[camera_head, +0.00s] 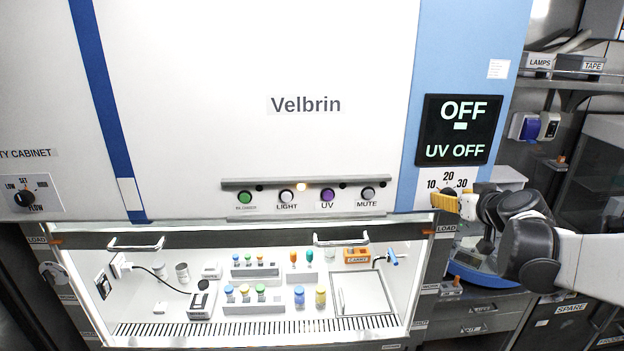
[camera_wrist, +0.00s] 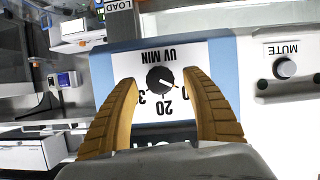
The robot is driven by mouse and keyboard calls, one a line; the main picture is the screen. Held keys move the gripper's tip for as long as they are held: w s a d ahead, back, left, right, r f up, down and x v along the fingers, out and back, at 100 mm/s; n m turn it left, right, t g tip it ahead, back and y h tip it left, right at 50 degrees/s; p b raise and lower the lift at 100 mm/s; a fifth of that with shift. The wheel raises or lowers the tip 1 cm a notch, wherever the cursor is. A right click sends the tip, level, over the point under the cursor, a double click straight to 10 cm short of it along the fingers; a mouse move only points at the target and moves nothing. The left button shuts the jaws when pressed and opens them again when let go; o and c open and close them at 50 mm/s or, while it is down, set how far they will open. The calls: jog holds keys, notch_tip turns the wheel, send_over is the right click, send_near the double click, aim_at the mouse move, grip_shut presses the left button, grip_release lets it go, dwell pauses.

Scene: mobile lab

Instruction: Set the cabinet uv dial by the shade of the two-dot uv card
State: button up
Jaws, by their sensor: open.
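The UV dial (camera_wrist: 161,80) is a black knob on a white plate marked UV MIN, upside down in the wrist view. Its pale pointer slants lower right, away from the 20 and toward the side behind the right finger. I cannot make out a two-dot card.
A display (camera_head: 458,130) above the dial reads OFF and UV OFF. A button bar (camera_head: 305,198) with LIGHT, UV and MUTE buttons is left of it. A small pale note (camera_head: 498,69) is unreadable. The lit cabinet below holds vials and racks.

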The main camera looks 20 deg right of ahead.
jog(key=shift+x, duration=0.95)
jog(key=shift+s, duration=0.1)
jog(key=c, duration=1.2)
jog(key=shift+m+y, duration=0.3)
jog(key=shift+f+m+y+b, duration=0.1)
jog(key=shift+m+y+b, duration=0.3)
jog(key=shift+m+b, duration=0.35)
jog(key=shift+m+t+y+b, duration=0.5)
jog(key=shift+m+y+b, duration=0.4)
jog(key=shift+m+b, duration=0.2)
jog(key=m+t+y+b, duration=0.1)
jog(key=m+b, duration=0.1)
jog(key=m, duration=0.1)
jog(key=shift+m+y+b, duration=0.35)
jog(key=shift+y+b, duration=0.05)
